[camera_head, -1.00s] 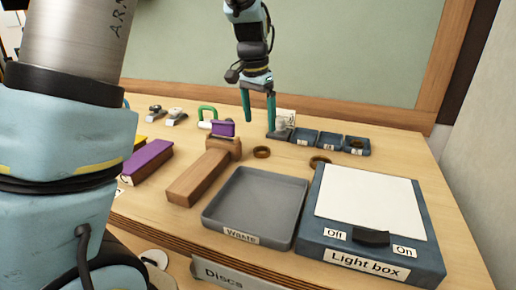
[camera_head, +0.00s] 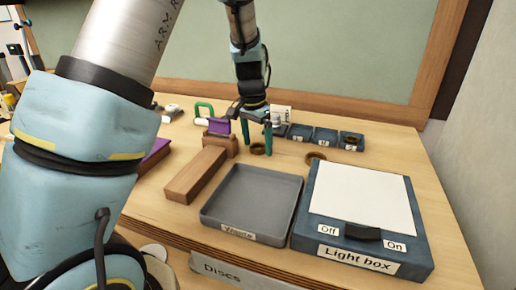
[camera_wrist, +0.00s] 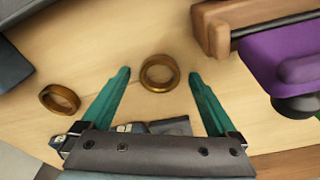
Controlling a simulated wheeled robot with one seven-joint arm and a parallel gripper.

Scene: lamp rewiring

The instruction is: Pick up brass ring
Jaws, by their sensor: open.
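A brass ring (camera_head: 257,151) lies on the wooden table, below my gripper (camera_head: 257,140) in the head view. In the wrist view this ring (camera_wrist: 159,87) shows between the two green fingertips of my gripper (camera_wrist: 158,75). The fingers are spread apart and empty, and I cannot tell their exact height over the table. A second brass ring (camera_head: 315,156) lies to the right, behind the light box; it also shows at the left in the wrist view (camera_wrist: 47,102). A third ring (camera_head: 350,139) sits in the rightmost small blue bin.
The grey waste tray (camera_head: 222,222) and the light box (camera_head: 322,236) are in front. Small blue bins (camera_head: 325,137) stand behind. Bare table surrounds the near ring.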

